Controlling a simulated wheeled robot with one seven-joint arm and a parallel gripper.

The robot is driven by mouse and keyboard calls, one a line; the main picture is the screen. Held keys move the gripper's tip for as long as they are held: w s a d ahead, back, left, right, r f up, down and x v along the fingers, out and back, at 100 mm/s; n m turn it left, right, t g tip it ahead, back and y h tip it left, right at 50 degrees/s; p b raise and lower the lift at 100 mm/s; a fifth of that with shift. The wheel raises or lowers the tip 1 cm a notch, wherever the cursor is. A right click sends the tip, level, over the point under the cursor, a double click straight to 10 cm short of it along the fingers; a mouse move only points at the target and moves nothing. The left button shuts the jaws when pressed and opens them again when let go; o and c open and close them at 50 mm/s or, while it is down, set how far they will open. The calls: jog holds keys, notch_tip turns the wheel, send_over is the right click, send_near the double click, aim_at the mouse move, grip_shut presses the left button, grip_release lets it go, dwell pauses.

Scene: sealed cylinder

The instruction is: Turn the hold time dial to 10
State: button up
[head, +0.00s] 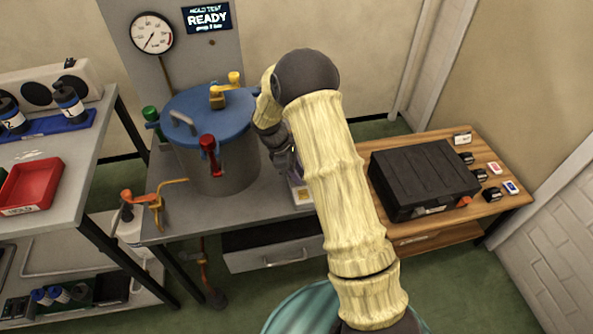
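No dial marked hold time can be made out. A small box with a pale, partly purple face (300,191) stands on the grey bench right of the cylinder, largely hidden behind my arm. My gripper (287,163) is just above and left of this box, close to the cylinder's right side. My forearm covers much of it, so whether it is open or shut does not show. The sealed cylinder (222,165) has a blue lid (208,112) with a yellow-handled valve (226,92) on top and red and green clamps at its rim.
A gauge (152,33) and a screen reading READY (206,17) are on the back panel. An orange-handled lever (145,203) is at the bench's left. A red tray (30,187) is on the left shelf. A black case (423,178) sits on the wooden table right.

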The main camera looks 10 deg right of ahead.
grip_shut()
jog(key=shift+r+m+p, duration=0.1)
jog(key=shift+m+p, duration=0.2)
jog(key=shift+p, duration=0.1)
jog(key=shift+w+r+m+g+p, duration=0.1)
jog(key=shift+m+g+p, duration=0.3)
jog(key=shift+m+p, duration=0.45)
jog(key=shift+m+g+y+p, duration=0.4)
jog(key=shift+m+y+p, duration=0.2)
jog(key=shift+m+p, duration=0.5)
jog(key=m+y+p, duration=0.1)
jog(key=m, duration=0.2)
jog(key=shift+w+d+m+g+p, duration=0.1)
jog(key=shift+w+m+g+p, duration=0.05)
jog(key=shift+m+g+p, duration=0.2)
jog(key=m+y+p, duration=0.1)
jog(key=m, duration=0.2)
jog(key=shift+g, duration=0.25)
jog(key=shift+m, duration=0.4)
